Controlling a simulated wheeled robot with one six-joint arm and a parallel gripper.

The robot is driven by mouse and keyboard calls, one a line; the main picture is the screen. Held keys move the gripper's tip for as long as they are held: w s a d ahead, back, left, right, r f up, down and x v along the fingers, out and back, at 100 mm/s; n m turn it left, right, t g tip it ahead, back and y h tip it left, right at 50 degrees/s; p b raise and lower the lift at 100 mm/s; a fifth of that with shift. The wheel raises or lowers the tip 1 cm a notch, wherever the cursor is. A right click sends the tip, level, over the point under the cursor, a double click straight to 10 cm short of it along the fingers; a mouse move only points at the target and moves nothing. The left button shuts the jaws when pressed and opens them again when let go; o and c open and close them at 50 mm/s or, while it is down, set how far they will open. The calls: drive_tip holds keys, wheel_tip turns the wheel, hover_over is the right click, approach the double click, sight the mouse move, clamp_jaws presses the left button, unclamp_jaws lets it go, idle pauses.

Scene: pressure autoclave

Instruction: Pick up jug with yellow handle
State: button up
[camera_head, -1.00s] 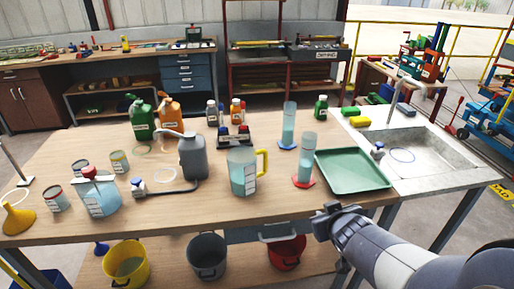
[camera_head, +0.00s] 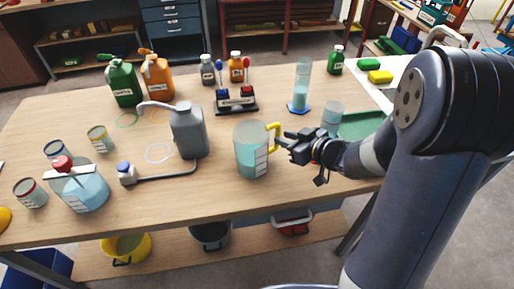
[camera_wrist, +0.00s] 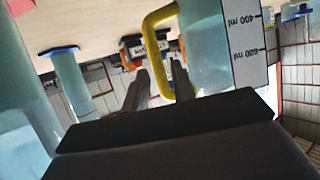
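The clear jug with a yellow handle (camera_head: 251,150) stands upright on the wooden table, with pale blue-green liquid and a white measuring label. Its handle faces right. My gripper (camera_head: 284,142) is at the handle's right side, reaching toward it. In the wrist view, the jug (camera_wrist: 212,40) is at the top, and its yellow handle (camera_wrist: 157,50) stands just beyond my gripper's two fingers (camera_wrist: 160,82). The fingers are apart, with a gap between them. The handle's lower end shows near the right fingertip; I cannot tell whether they touch.
A graduated cylinder (camera_head: 332,116) and a green tray (camera_head: 362,124) are close to my arm, partly hidden by it. Another cylinder with a blue base (camera_head: 301,86) stands behind. A grey canister (camera_head: 188,132) stands left of the jug. The table in front of the jug is clear.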

drive_tip(key=shift+r+x, duration=0.2)
drive_tip(key=shift+x, duration=2.8)
drive_tip(key=shift+w, duration=0.1)
drive_tip(key=shift+c, duration=0.5)
clamp_jaws()
